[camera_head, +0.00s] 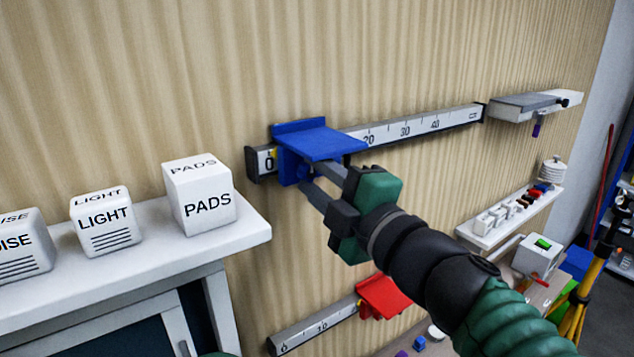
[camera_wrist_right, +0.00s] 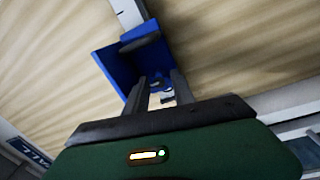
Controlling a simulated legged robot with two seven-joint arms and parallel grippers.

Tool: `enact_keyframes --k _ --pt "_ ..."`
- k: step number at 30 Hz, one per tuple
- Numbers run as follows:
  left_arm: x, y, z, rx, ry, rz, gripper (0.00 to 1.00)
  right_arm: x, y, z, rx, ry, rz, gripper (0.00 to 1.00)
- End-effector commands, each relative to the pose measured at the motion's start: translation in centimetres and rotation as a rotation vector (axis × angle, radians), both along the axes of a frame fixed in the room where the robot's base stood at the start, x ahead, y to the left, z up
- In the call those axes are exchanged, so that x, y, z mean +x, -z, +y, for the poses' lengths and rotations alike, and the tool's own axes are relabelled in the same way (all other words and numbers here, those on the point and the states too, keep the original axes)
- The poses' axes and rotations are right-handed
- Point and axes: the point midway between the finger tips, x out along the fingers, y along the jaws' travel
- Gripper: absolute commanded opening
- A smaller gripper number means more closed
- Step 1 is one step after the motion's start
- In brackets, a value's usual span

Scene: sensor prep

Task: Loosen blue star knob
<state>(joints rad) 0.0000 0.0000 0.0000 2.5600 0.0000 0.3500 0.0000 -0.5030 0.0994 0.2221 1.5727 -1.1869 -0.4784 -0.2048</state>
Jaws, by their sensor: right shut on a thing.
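The blue carriage (camera_head: 318,140) sits near the 0 mark of the upper scale rail (camera_head: 410,127) on the wooden wall. The blue star knob (camera_head: 305,172) is under the carriage's shelf, mostly hidden by my fingers. My right gripper (camera_head: 312,187) reaches up to it from the lower right and is shut on the knob. In the right wrist view the fingers (camera_wrist_right: 159,90) point into the blue carriage (camera_wrist_right: 115,68), with small blue parts of the knob between them. The knob's turn angle cannot be told. My left gripper is not in view.
White blocks marked PADS (camera_head: 200,195) and LIGHT (camera_head: 106,222) stand on a white shelf (camera_head: 130,268) at left. A small shelf with several parts (camera_head: 510,215) is at right.

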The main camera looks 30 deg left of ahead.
Motion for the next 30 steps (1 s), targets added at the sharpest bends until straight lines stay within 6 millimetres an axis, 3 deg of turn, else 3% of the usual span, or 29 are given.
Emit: enact_keyframes --k 20,21,25,30 --pt "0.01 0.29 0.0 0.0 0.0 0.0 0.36 0.07 0.46 0.07 -0.03 0.0 -0.053 0.0" --pt "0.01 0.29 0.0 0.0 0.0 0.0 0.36 0.07 0.45 0.07 -0.03 0.0 -0.053 0.35" --pt "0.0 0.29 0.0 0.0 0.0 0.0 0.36 0.05 0.34 0.06 -0.028 0.0 -0.053 0.52" --pt "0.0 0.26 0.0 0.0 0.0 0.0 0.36 0.01 0.13 0.02 -0.025 0.0 -0.055 0.52"
